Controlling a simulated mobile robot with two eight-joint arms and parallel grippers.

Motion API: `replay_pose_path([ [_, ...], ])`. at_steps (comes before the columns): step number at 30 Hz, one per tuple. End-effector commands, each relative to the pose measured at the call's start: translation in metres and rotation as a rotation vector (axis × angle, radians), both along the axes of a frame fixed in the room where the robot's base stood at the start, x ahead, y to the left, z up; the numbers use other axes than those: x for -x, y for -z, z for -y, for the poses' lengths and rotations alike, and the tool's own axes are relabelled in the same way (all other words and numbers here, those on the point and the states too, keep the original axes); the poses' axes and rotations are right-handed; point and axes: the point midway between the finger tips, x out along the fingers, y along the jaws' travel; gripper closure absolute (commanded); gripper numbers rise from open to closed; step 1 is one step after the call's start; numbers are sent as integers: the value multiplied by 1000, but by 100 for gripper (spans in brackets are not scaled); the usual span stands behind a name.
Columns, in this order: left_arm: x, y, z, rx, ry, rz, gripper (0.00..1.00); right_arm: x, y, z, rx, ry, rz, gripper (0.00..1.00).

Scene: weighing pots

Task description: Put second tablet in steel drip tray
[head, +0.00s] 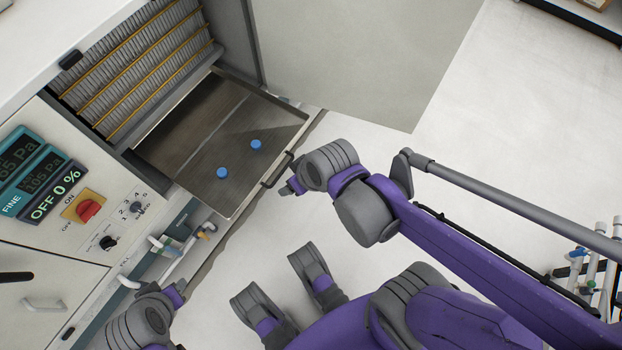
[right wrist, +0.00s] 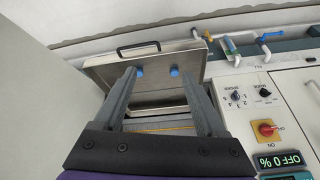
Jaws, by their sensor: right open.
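The steel drip tray (head: 190,135) is pulled out at the front of the cabinet, with its handle toward the open floor. Two blue round tablets lie apart on its floor: one nearer the middle (head: 222,173) and one nearer the handle side (head: 255,144). The right wrist view shows the tray (right wrist: 110,75) and both tablets (right wrist: 139,71) (right wrist: 174,71) beyond my fingers. My right gripper (head: 289,188) is close to the tray handle, outside the tray; its fingers (right wrist: 157,78) are spread and empty. My left gripper (head: 179,288) is low at the left, its fingers hardly showing.
A filter bank (head: 140,65) stands behind the tray. The control panel (head: 95,215) with a red switch and pipe fittings (head: 175,245) lies to its left. A grey open door panel (head: 370,55) stands beyond the tray. The pale floor at right is mostly clear.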

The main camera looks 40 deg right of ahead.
Motion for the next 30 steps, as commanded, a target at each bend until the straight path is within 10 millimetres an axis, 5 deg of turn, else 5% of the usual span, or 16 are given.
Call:
replay_pose_path([
  [3, 0, 0, 0, 0, 0, 0, 60, 29, -5, 4, 37, 46, -16, 27],
  [8, 0, 0, 0, 0, 0, 0, 60, 44, -7, 9, 63, 82, -21, 27],
  [30, 0, 0, 0, 0, 0, 0, 60, 46, -7, 10, 67, 88, -21, 27],
])
